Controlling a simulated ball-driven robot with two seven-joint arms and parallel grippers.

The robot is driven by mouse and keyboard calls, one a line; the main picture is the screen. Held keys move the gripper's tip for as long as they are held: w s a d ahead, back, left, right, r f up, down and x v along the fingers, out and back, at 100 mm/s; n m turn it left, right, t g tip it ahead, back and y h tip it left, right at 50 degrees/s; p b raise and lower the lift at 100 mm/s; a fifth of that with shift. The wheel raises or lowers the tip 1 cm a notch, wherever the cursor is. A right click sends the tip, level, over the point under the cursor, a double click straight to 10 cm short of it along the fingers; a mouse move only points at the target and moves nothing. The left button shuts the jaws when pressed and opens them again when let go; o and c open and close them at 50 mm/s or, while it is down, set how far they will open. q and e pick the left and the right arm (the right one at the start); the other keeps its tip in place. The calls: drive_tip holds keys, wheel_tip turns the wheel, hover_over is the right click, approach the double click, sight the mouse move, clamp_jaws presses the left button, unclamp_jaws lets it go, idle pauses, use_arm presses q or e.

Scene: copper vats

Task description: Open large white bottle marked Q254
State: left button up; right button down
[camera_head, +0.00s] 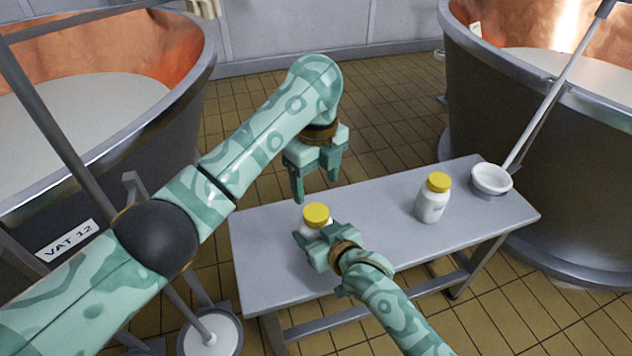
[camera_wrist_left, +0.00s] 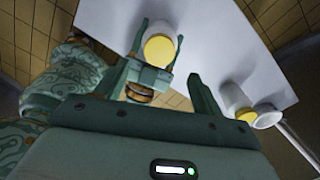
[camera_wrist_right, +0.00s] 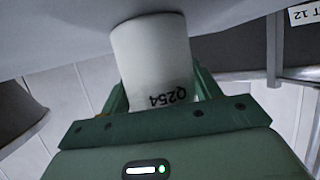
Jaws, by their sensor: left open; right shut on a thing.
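The white bottle with a yellow cap (camera_head: 316,214) stands on the grey bench, and its mark Q254 reads upside down in the right wrist view (camera_wrist_right: 150,55). My right gripper (camera_head: 309,236) is shut on its body from the near side. The bottle also shows in the left wrist view, its yellow cap (camera_wrist_left: 159,48) on top. My left gripper (camera_head: 317,185) is open and empty, pointing down above and just behind the bottle, apart from the cap. The left gripper's fingers also show in the left wrist view (camera_wrist_left: 170,80).
A second white bottle with a yellow cap (camera_head: 433,198) stands on the bench (camera_head: 380,225) to the right. A white-rimmed ladle (camera_head: 491,180) rests at the bench's right end. Copper-lined vats (camera_head: 190,95) (camera_head: 560,170) stand on both sides. The bench between the bottles is clear.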

sight(316, 211)
use_arm(q)
drive_tip(key=shift+f, duration=0.35)
wheel_tip(316, 211, down, 7)
drive_tip(key=shift+f, duration=0.1)
drive_tip(key=c, duration=1)
drive_tip(key=n, duration=0.6)
drive_tip(key=o, duration=1.1)
